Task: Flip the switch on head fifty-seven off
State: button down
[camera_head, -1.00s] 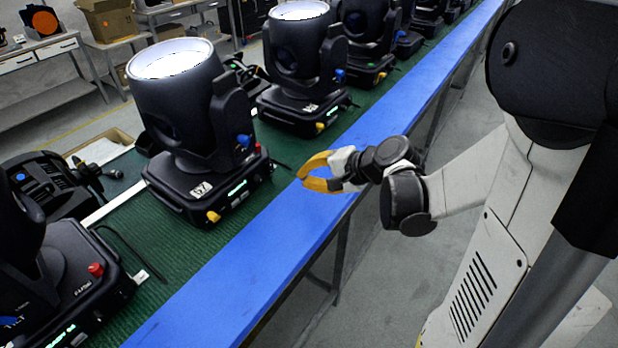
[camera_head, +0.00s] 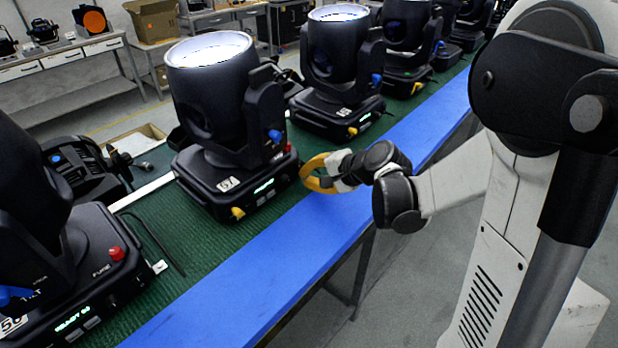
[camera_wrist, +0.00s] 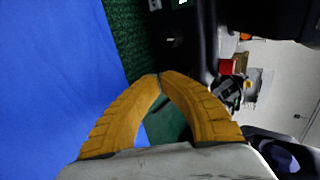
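A black moving head with a glowing lens, its label seeming to read 57 (camera_head: 228,184), stands on the green mat in the head view. Its base panel carries a green display, a yellow connector (camera_head: 237,212) and a red cap (camera_head: 288,147); a blue knob (camera_head: 275,136) is on its yoke. I cannot make out the switch. My gripper (camera_head: 304,176) is at the right end of that base, its yellow fingers shut and empty. In the wrist view, the fingertips (camera_wrist: 159,76) meet just beside the dark base (camera_wrist: 176,45); whether they touch it is unclear.
Another head (camera_head: 65,262), with a red fuse cap, stands front left. A further head (camera_head: 342,65) stands behind, in a row going back. A blue strip (camera_head: 270,262) edges the bench and is clear. A black cable (camera_head: 155,240) lies on the green mat (camera_head: 165,215).

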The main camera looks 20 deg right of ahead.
jog(key=shift+w+a+f, duration=0.2)
jog(key=shift+w+a, duration=0.05)
jog(key=shift+w, duration=0.05)
jog(key=shift+r, duration=0.15)
jog(key=shift+r+p, duration=0.5)
jog(key=shift+r, duration=0.25)
